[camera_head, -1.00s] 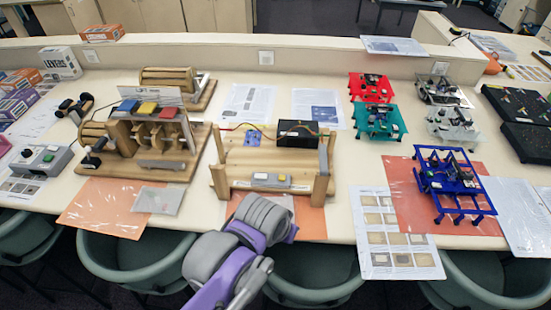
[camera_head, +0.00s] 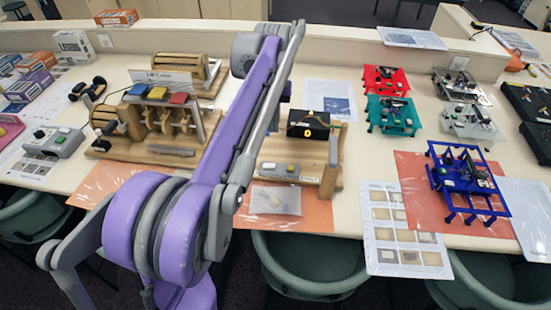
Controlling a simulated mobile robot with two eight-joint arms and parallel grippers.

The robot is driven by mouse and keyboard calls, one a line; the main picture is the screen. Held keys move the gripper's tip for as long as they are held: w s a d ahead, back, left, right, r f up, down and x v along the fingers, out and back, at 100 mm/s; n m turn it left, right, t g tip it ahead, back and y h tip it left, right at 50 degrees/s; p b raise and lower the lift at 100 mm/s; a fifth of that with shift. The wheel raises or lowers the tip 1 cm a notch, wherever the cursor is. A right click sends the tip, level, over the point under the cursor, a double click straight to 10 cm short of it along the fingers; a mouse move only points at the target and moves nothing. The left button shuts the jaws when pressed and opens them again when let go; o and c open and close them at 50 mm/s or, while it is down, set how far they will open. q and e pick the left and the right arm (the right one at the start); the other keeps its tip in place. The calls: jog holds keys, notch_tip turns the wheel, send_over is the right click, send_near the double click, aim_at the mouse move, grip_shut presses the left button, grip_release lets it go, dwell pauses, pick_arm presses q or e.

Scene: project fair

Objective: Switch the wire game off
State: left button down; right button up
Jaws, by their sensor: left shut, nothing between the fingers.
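The wire game is a wooden frame (camera_head: 331,160) on the table, with its left half hidden behind my purple left arm. A black box (camera_head: 309,120) at its back shows a small yellow ring on its front. A small grey switch box (camera_head: 280,169) with light buttons sits at its front; I cannot tell the switch's position. My left arm crosses in front from the lower left up over the game. My left gripper is shut and empty, mostly hidden behind the arm, so I cannot tell whether it touches the game. My right gripper is not in view.
A wooden lever exhibit (camera_head: 155,145) stands left of the game and a grey button box (camera_head: 54,142) further left. A clear bag (camera_head: 275,200) lies in front of the game. Red, teal and blue (camera_head: 468,180) stands are at the right. Green chairs (camera_head: 310,262) line the front edge.

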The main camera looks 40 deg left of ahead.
pick_arm(q)
jog(key=shift+a+r, duration=0.1)
dwell(0.3)
jog(key=shift+s+a+r, duration=0.3)
jog(key=shift+a, duration=0.25)
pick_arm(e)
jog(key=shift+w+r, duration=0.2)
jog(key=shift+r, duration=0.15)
pick_arm(q)
notch_tip(320, 180, up, 14)
jog(key=s+a+p, duration=0.1)
jog(key=a+p, duration=0.1)
jog(key=p, duration=0.1)
jog(key=shift+s+a+f, duration=0.15)
jog(key=shift+a+f, duration=0.05)
jog(key=shift+a, duration=0.05)
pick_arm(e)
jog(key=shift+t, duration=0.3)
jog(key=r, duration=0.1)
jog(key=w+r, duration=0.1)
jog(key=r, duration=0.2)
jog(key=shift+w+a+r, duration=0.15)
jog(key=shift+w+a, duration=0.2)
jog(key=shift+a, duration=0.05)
pick_arm(q)
jog(key=shift+s, duration=0.1)
